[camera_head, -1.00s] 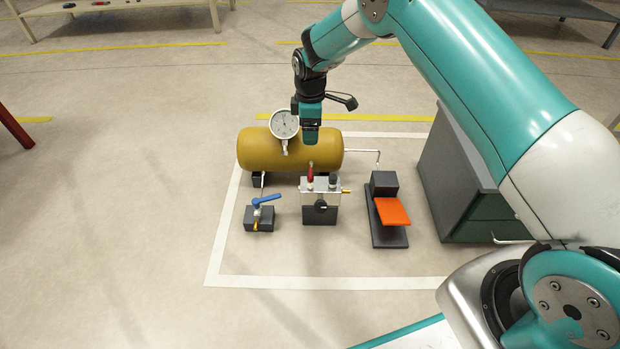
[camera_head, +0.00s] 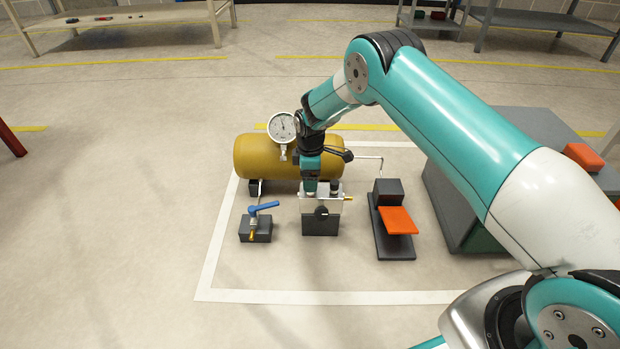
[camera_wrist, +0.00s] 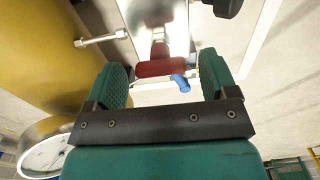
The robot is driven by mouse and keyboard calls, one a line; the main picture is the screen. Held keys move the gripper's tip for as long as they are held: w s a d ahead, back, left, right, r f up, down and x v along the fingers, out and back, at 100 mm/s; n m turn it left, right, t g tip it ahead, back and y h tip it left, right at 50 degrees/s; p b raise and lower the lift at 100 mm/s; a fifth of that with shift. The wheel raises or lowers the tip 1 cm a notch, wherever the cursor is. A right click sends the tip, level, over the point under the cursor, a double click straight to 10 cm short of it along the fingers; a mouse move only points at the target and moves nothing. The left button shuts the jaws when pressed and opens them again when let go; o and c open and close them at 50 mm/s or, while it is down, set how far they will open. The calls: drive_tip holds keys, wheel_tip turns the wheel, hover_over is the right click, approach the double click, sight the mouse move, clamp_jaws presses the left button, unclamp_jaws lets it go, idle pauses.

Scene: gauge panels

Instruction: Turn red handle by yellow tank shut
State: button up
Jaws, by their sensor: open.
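The yellow tank (camera_head: 262,157) lies on the floor with a round gauge (camera_head: 282,127) on top. In front of it stands a grey valve block (camera_head: 320,222). The red handle (camera_wrist: 158,68) shows in the wrist view above the block, between my fingers with a gap on each side. In the head view my gripper hides it. My gripper (camera_head: 310,184) is open, pointing down at the block's left part. In the wrist view its green fingers lie either side of the handle, not closed on it.
A blue lever (camera_head: 264,207) on a dark base is left of the block. An orange pedal (camera_head: 397,221) is to the right, and a grey cabinet (camera_head: 450,200) stands beyond it. A dark knob (camera_wrist: 228,7) is close to the right finger.

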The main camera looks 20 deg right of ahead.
drive_tip(key=c, duration=0.9)
drive_tip(key=shift+c, duration=0.2)
drive_tip(key=shift+r+m+p, duration=0.1)
drive_tip(key=shift+m+p, duration=0.25)
drive_tip(key=shift+m, duration=0.05)
drive_tip(key=m+p, duration=0.2)
drive_tip(key=shift+m, duration=0.4)
drive_tip(key=m+p, duration=0.1)
drive_tip(key=m, duration=0.4)
drive_tip(key=shift+p, duration=0.4)
drive_tip(key=m, duration=0.5)
drive_tip(key=shift+p, duration=0.4)
drive_tip(key=m, duration=0.4)
drive_tip(key=shift+m, duration=0.3)
